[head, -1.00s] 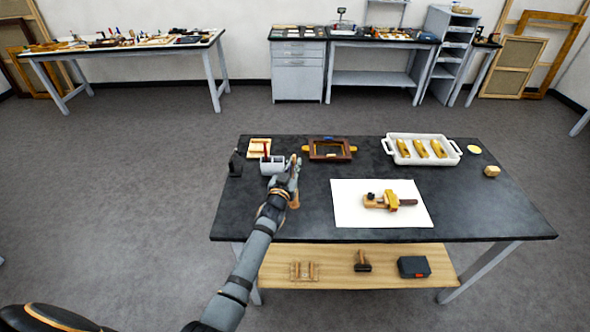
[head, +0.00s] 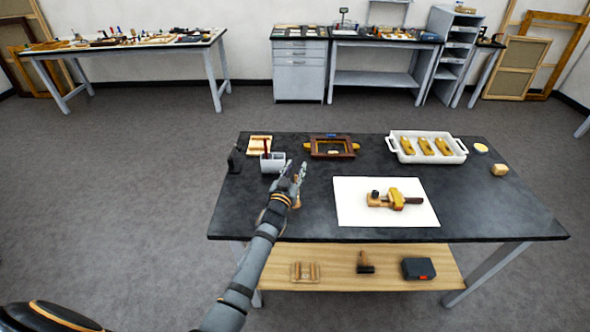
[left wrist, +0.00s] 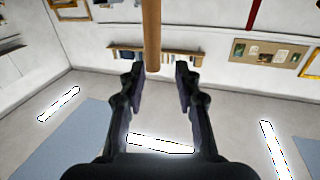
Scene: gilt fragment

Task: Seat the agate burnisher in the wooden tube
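A tan wooden cylinder, by its look the wooden tube (head: 297,204), stands upright near the front left of the dark table, partly hidden by my left gripper. In the left wrist view the cylinder (left wrist: 151,35) comes in from the top edge, and its end lies between the fingertips, closer to the left finger. My left gripper (head: 296,168) is open, and its fingers (left wrist: 159,70) show gaps to the cylinder. A dark red stick (head: 266,146), perhaps the agate burnisher, stands in a grey holder (head: 273,164) just behind the gripper. My right gripper is out of view.
A white sheet (head: 350,213) bears a wooden clamp-like piece (head: 394,199). Behind are a brown frame (head: 331,147) and a white tray (head: 400,154) with several yellow pieces. A black stand (head: 235,160) is at the left.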

